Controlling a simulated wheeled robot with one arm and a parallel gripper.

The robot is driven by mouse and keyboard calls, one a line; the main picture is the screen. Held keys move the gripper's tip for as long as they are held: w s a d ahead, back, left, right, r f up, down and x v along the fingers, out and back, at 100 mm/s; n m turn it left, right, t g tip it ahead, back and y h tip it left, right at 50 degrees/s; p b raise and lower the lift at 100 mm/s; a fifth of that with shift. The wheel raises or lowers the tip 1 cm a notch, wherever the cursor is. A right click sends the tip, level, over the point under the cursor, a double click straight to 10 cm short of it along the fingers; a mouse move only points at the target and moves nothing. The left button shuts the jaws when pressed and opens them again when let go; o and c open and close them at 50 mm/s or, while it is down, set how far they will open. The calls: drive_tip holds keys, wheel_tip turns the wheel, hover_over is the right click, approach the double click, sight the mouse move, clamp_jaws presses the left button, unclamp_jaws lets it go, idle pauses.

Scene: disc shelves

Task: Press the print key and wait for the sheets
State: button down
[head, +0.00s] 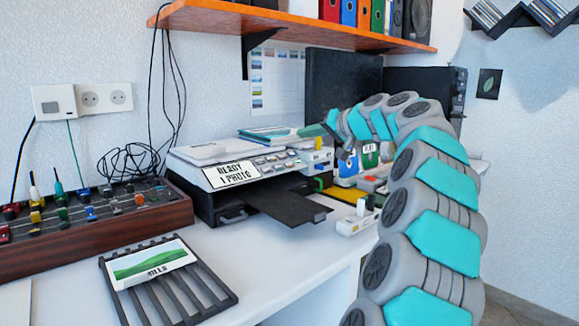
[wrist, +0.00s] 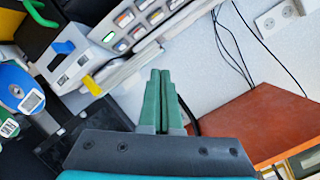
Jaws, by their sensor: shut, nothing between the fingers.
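The printer (head: 250,180) stands on the white table, and its display (head: 232,174) reads "READY 1 PHOTO". Its black output tray (head: 285,204) sticks out in front with no sheet on it. Rows of keys (head: 275,161) lie right of the display; in the wrist view the keys (wrist: 140,18) show at the top, one lit green. I cannot read which is the print key. My gripper (wrist: 160,75) has green fingers pressed together, empty. In the head view it is (head: 308,131) above the back right of the printer, seemingly apart from the keys.
A black slatted rack (head: 205,295) holds a picture sheet (head: 150,263) marked "HILLS" at the front left. A wooden box of plugs (head: 90,220) stands left. An orange shelf (head: 290,25) hangs above. Cables hang on the wall. Small blocks (head: 358,217) lie right of the tray.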

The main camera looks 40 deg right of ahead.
sight(290, 165)
drive_tip(key=shift+w+a+f+b, duration=0.1)
drive_tip(key=shift+w+f+b, duration=0.55)
drive_tip(key=shift+f, duration=0.55)
drive_tip(key=shift+w+f+b, duration=0.6)
drive_tip(key=shift+w+f, duration=0.05)
drive_tip(key=shift+f, duration=0.55)
drive_tip(key=shift+w+a+f+b, duration=0.1)
drive_tip(key=shift+w+f+b, duration=0.55)
drive_tip(key=shift+f, duration=0.55)
drive_tip(key=shift+f, duration=0.15)
drive_tip(key=shift+w+f+b, duration=0.2)
drive_tip(key=shift+b, duration=0.1)
drive_tip(key=shift+w+f, duration=0.2)
drive_tip(key=shift+f, duration=0.15)
drive_tip(key=shift+r, duration=0.1)
drive_tip(key=shift+s+r, duration=0.4)
drive_tip(key=shift+r, duration=0.25)
